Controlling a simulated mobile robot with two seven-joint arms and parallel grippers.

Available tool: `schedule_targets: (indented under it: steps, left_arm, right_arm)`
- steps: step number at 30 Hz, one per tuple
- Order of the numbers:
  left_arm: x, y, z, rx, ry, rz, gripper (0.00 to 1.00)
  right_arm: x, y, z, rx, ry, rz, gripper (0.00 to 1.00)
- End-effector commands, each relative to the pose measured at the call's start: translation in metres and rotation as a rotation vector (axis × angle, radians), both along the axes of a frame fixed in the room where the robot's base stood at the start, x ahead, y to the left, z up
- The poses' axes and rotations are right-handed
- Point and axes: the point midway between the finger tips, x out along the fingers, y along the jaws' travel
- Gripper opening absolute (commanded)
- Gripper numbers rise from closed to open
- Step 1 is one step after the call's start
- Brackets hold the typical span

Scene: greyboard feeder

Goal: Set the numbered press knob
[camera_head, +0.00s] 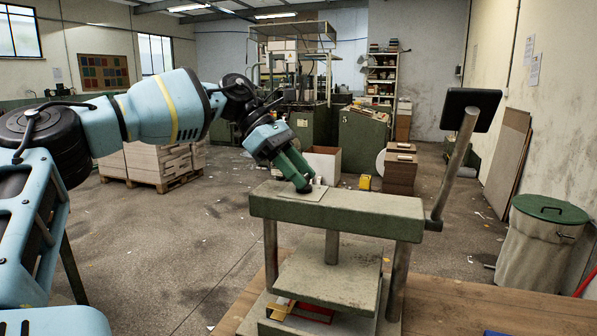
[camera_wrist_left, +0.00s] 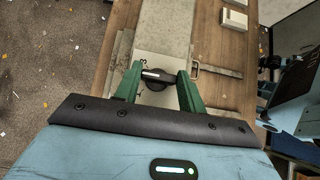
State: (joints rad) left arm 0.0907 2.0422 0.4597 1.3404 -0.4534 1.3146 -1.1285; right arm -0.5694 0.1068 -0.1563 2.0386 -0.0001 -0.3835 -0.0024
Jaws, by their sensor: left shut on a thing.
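The press knob (camera_wrist_left: 154,84) is dark and round with a raised grip bar and a pale mark on it. It sits on a pale plate (camera_wrist_left: 150,120) on top of the green press (camera_head: 340,212). My left gripper (camera_wrist_left: 157,76) has its green fingers on both sides of the knob's bar, closed on it. In the head view my left gripper (camera_head: 308,187) reaches down to the press top from the left, and its fingers mostly hide the knob.
The press stands on a wooden table (camera_head: 465,300). A dark screen on a post (camera_head: 470,110) rises at the press's right end. A bin with a green lid (camera_head: 545,230) stands at the right. Stacked boards on a pallet (camera_head: 160,163) and machines are farther back.

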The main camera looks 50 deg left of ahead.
Motion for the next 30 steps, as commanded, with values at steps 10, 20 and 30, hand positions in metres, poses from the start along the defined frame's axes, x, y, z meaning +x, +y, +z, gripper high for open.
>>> schedule_targets:
  steps: [10, 20, 30]
  left_arm:
    - [0.000, 0.000, 0.000, 0.001, 0.000, 0.001, 0.62]
    - [-0.003, 0.006, 0.007, 0.001, -0.001, 0.003, 0.62]
    - [-0.020, 0.038, 0.043, 0.001, -0.001, 0.004, 0.62]
  right_arm:
    - [-0.001, 0.000, -0.001, -0.001, 0.002, 0.001, 0.00]
    - [-0.002, -0.001, -0.001, -0.001, 0.005, 0.001, 0.00]
    - [-0.005, -0.001, -0.001, -0.002, 0.009, 0.001, 0.00]
